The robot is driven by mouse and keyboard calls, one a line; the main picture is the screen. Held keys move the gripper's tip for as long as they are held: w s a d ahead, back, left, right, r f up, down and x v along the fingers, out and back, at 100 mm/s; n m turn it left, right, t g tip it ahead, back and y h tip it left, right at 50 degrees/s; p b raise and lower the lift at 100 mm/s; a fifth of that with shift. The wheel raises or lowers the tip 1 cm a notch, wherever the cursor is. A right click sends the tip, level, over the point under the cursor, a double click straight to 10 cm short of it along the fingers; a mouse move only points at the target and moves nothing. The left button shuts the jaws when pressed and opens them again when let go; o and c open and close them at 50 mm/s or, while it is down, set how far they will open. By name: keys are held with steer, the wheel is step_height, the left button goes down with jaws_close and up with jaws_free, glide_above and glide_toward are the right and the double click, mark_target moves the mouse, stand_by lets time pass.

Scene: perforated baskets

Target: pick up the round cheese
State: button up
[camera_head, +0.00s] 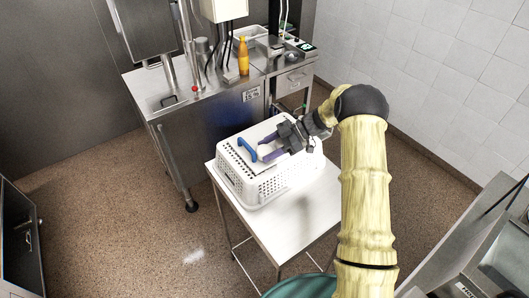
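My gripper (262,149) reaches in from the right over a white perforated basket (262,188). Its two purple fingers are apart, with no object visible between them. A blue C-shaped handle-like piece (245,151) shows at the basket's top, just left of the fingertips. I cannot make out the round cheese; the basket's inside is partly hidden by my gripper. I cannot tell whether the fingertips touch anything.
The basket stands on a small white-topped table (291,219) with bare room at its front and right. Behind it is a steel counter (206,130) with an orange bottle (243,57). A grey steel unit (480,250) stands at lower right.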

mark_target(268, 148)
steer(key=shift+c, duration=0.5)
steer(key=shift+r, duration=0.25)
step_height(268, 148, up, 10)
steer(key=b, duration=0.5)
steer(key=shift+f, duration=0.25)
